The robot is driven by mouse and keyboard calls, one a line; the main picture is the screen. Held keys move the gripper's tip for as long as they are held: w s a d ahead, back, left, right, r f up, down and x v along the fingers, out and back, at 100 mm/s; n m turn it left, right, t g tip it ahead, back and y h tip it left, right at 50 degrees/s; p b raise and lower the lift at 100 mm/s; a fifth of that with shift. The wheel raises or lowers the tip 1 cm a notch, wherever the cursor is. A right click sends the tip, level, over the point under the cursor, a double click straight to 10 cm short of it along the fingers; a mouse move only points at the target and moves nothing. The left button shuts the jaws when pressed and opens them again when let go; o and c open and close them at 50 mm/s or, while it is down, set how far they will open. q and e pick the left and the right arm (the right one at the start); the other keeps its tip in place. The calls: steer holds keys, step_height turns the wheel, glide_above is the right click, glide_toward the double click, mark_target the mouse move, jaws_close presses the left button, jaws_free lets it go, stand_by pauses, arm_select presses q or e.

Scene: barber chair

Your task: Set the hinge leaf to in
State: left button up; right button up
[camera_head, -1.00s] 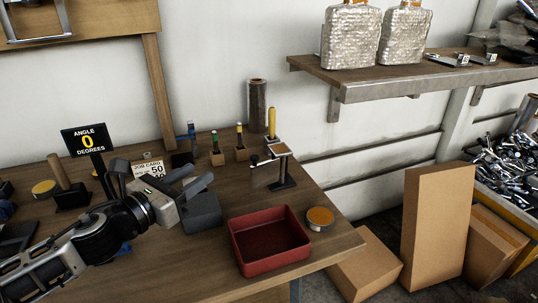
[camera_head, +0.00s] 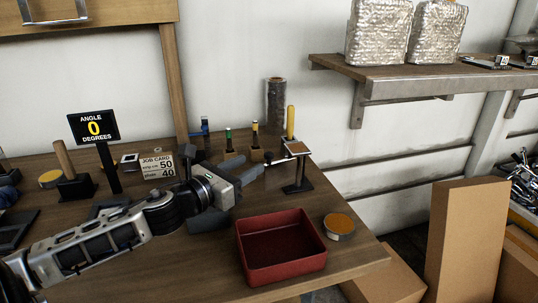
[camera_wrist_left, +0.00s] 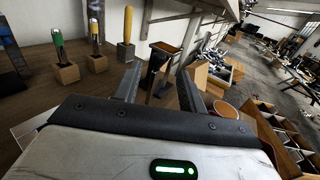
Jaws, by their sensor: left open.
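A dark stand (camera_head: 299,170) with a small tan top plate stands near the table's back right edge. A thin rod with a dark ball end (camera_head: 268,157) juts from its left side; I cannot tell for sure which part is the hinge leaf. The stand also shows in the left wrist view (camera_wrist_left: 160,62), between and beyond the fingers. My left gripper (camera_head: 250,170) is open and empty, left of the stand and apart from its post. Its fingers point at the stand in the left wrist view (camera_wrist_left: 157,88). A sign (camera_head: 93,127) reads "ANGLE 0 DEGREES". My right gripper is not in view.
A red tray (camera_head: 268,277) lies in front of the stand, with a round orange-topped tin (camera_head: 339,226) beside it. Handled tools in wooden blocks stand behind the gripper, and a yellow-handled one (camera_head: 291,122) is behind the stand. A job card (camera_head: 158,166) stands left.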

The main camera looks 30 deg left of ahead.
mark_target(266, 155)
arm_select(q)
steer(key=w, duration=0.5)
steer(key=w+d, duration=0.1)
steer(key=w, duration=0.2)
steer(key=shift+p, duration=0.4)
steer(key=shift+d, duration=0.1)
jaws_close()
